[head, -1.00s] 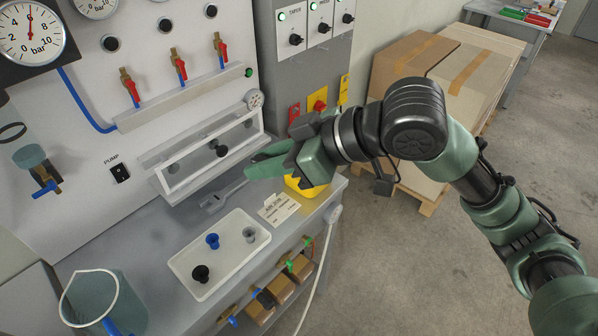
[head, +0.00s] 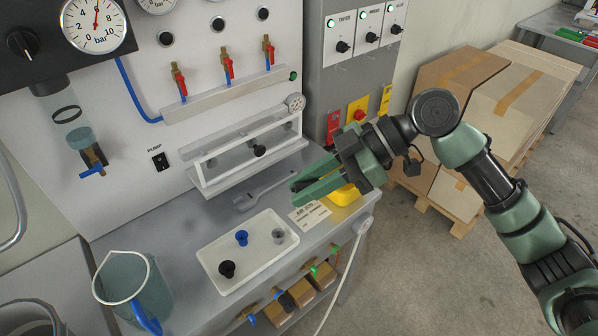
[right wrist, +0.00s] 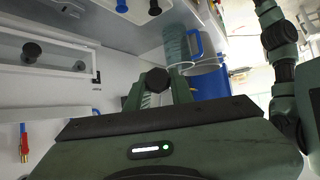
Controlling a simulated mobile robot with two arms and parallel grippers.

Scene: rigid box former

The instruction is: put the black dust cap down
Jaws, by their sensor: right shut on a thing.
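My right gripper (head: 294,186) is in the air over the bench, just right of the grey wrench-like tool. In the right wrist view it is shut on a black dust cap (right wrist: 157,80), held between its fingertips (right wrist: 158,92). A white tray (head: 209,256) lies on the bench below and left of the gripper. It holds a black cap (head: 227,268), a blue cap (head: 242,237) and a grey cap (head: 279,235). My left gripper is not in view.
A white-framed clear guard (head: 205,187) with a black knob (head: 260,150) stands behind the grey tool (head: 262,190). A clear jug (head: 133,284) stands left of the tray. A card (head: 309,216) and a yellow object (head: 346,195) lie to the tray's right.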

